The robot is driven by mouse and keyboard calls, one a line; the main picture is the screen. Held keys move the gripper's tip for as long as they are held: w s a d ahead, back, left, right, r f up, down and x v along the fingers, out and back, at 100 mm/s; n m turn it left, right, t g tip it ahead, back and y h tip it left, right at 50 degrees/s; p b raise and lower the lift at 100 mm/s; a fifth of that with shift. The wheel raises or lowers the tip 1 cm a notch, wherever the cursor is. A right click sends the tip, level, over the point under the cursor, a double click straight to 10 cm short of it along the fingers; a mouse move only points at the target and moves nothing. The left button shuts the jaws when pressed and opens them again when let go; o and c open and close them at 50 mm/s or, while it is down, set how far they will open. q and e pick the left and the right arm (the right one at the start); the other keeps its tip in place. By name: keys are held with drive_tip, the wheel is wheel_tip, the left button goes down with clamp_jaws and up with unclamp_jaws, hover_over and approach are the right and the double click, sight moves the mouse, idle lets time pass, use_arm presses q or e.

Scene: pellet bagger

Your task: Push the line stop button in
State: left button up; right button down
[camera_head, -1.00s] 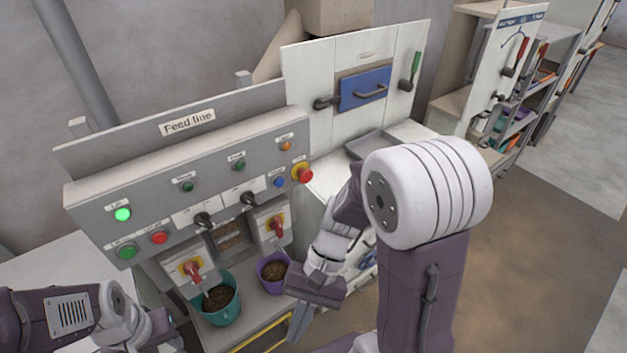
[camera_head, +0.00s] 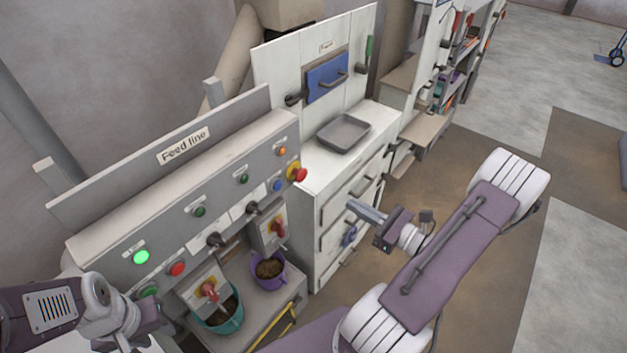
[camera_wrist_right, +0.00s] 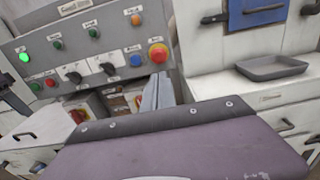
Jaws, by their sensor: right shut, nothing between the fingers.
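A red mushroom button on a yellow collar (camera_head: 297,173) sits at the right end of the Feed line panel; it also shows in the right wrist view (camera_wrist_right: 158,54). A flat red button (camera_head: 177,269) sits low on the panel's left. The labels are too small to read, so I cannot tell which is named line stop. My right gripper (camera_head: 362,210) is shut and empty, in front of the white drawers, right of and apart from the mushroom button. Its fingers show in the wrist view (camera_wrist_right: 155,92). My left gripper (camera_head: 150,318) is at the lower left, its fingers not clear.
The panel also has a lit green button (camera_head: 141,257), several small buttons and black knobs. Below are a teal bucket (camera_head: 222,322) and a purple bucket (camera_head: 268,270) of pellets. A grey tray (camera_head: 343,133) lies on the white cabinet. Floor at the right is open.

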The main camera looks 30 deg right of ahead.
drive_tip(key=p, duration=0.5)
approach(303, 177)
drive_tip(key=x, duration=0.5)
drive_tip(key=shift+w+r, duration=0.15)
drive_tip(key=shift+w, duration=0.05)
drive_tip(key=shift+w+a, duration=0.25)
drive_tip(key=shift+w, duration=0.4)
drive_tip(key=shift+w+f, duration=0.1)
drive_tip(key=shift+f, duration=0.1)
